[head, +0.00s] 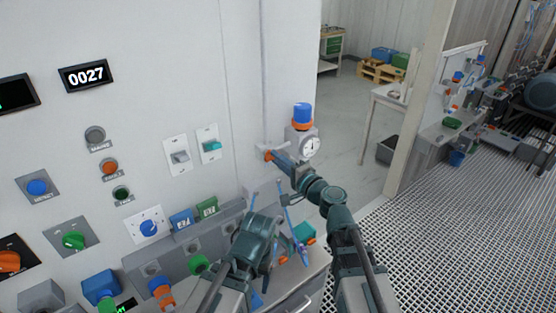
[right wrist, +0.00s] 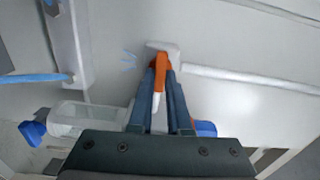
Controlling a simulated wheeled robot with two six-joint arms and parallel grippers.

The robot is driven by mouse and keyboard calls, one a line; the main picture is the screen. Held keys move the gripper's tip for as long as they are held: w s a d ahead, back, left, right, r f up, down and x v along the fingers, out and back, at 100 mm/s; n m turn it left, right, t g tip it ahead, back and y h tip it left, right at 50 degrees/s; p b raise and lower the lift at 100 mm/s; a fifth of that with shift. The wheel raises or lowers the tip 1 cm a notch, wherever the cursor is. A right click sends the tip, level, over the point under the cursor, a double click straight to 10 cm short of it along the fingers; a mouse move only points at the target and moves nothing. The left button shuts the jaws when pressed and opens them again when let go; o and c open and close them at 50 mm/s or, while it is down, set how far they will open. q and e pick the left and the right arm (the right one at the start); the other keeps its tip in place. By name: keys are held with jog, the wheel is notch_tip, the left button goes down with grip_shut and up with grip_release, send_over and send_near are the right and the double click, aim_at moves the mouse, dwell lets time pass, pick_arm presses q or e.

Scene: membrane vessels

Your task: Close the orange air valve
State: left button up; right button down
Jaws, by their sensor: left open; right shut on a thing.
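The orange air valve (head: 268,155) sits on a thin pipe on the wall panel, near the panel's right edge. Its orange handle (right wrist: 161,62) also shows in the right wrist view, below a white valve body (right wrist: 165,46). My right gripper (head: 275,157) is shut on the handle, with its fingers (right wrist: 162,72) on either side of it. The gripper hides part of the valve in the head view. My left gripper (head: 267,190) is open and empty, below the right one and in front of the panel.
A pressure gauge (head: 309,146) with a blue-and-orange regulator (head: 302,113) is close beside my right gripper. Switches and knobs, such as a blue knob (head: 149,228), cover the panel on the left. Grated floor (head: 450,210) lies open on the right.

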jog(key=shift+m, duration=0.5)
jog(key=c, duration=0.9)
grip_release()
jog(key=shift+o, duration=0.2)
jog(key=shift+s, duration=0.1)
